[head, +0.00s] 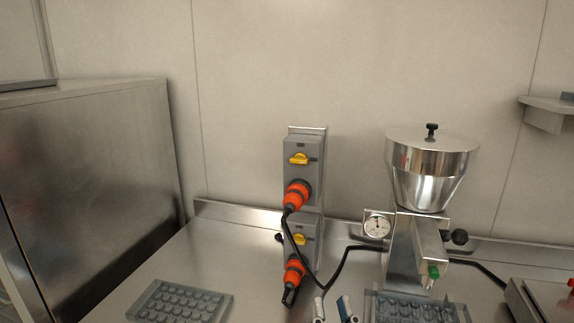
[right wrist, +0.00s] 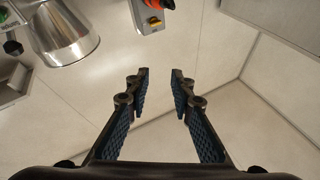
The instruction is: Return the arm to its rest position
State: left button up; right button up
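My right gripper (head: 333,308) shows only by its fingertips at the bottom edge of the head view, in front of the steel counter. In the right wrist view my right gripper (right wrist: 159,84) has its two dark, blue-padded fingers apart, with nothing between them. The wall and counter area behind it look turned over in that view. My left gripper is not in the head view. The rest of my right arm is hidden below the frame.
A steel hopper machine (head: 430,180) stands right, with a dial (head: 377,227) beside it. Orange plugs (head: 296,196) sit in grey switch boxes (head: 302,160). Moulds lie left (head: 180,301) and right (head: 415,309). A steel cabinet (head: 90,190) stands left. Black cables cross the counter (head: 230,250).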

jog(key=s+a+f+n+g+y, duration=0.4)
jog(key=a+f+n+g+y, duration=0.5)
jog(key=f+n, duration=0.15)
jog(key=s+d+f+m+g+h, duration=0.25)
jog(key=d+f, duration=0.25)
jog(key=f, duration=0.4)
jog(key=s+d+f+m+g+h, duration=0.15)
jog(key=d+f+g+h, duration=0.35)
jog(key=f, duration=0.5)
jog(key=s+d+f+m+g+h, duration=0.1)
jog(key=s+d+f+m+h, duration=0.1)
jog(key=s+d+f, duration=0.3)
jog(key=s+d+m+g+h, duration=0.1)
jog(key=s+d+m+h, duration=0.15)
jog(key=d, duration=0.45)
jog(key=s+f+g, duration=0.2)
jog(key=s+f, duration=0.1)
jog(key=f, duration=2.6)
jog(key=s+d+f, duration=0.2)
jog(key=s+f, duration=0.5)
jog(key=s, duration=0.1)
jog(key=s+d+f+n+g+b, duration=0.1)
jog(key=s+f, duration=0.7)
jog(key=shift+s+d, duration=0.3)
jog(key=shift+d, duration=0.05)
